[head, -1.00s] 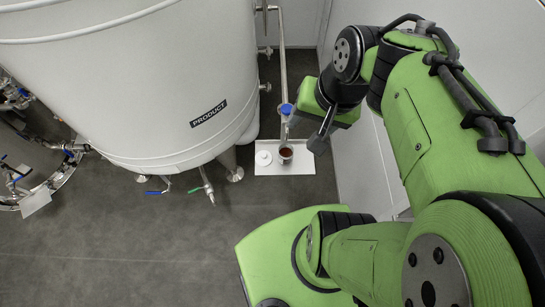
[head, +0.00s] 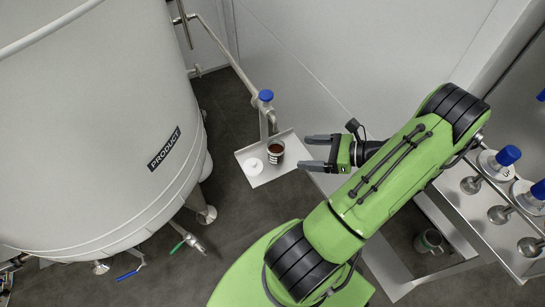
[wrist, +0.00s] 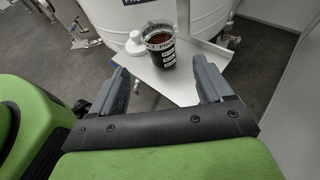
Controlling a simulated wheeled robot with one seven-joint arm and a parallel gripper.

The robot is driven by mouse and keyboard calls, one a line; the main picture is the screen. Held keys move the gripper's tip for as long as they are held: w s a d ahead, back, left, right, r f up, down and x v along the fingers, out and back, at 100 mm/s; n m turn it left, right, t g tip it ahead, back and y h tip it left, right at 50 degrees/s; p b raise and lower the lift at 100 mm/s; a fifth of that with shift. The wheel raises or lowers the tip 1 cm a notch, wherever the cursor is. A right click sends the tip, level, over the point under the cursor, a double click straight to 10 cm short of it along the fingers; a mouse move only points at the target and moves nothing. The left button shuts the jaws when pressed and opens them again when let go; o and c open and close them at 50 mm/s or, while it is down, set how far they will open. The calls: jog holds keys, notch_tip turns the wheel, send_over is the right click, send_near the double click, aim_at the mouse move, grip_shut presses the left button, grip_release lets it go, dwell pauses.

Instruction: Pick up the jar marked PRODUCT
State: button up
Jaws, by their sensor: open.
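A clear jar (head: 276,153) with dark red-brown contents and a black-and-white label stands upright on a small metal shelf (head: 262,180). The wrist view shows the jar (wrist: 162,48) a little beyond the fingertips, with part of its label text legible; it appears to have no lid on. My gripper (head: 305,152) is open and empty, to the right of the jar in the head view, its fingers pointing at it. In the wrist view my gripper (wrist: 162,75) has its fingers on either side of the line to the jar. The fingers do not touch it.
A white lid (head: 253,166) lies on the shelf left of the jar. A pipe with a blue-handled valve (head: 266,97) comes down behind the jar. The large tank (head: 90,130) marked PRODUCT stands at left. A metal cart (head: 490,215) with flasks is at right.

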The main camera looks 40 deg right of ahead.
aim_at(276, 152)
jog(key=b+x, duration=0.3)
jog(key=x, duration=0.7)
jog(key=shift+w, duration=0.35)
jog(key=c, duration=1.3)
jog(key=shift+r, duration=0.15)
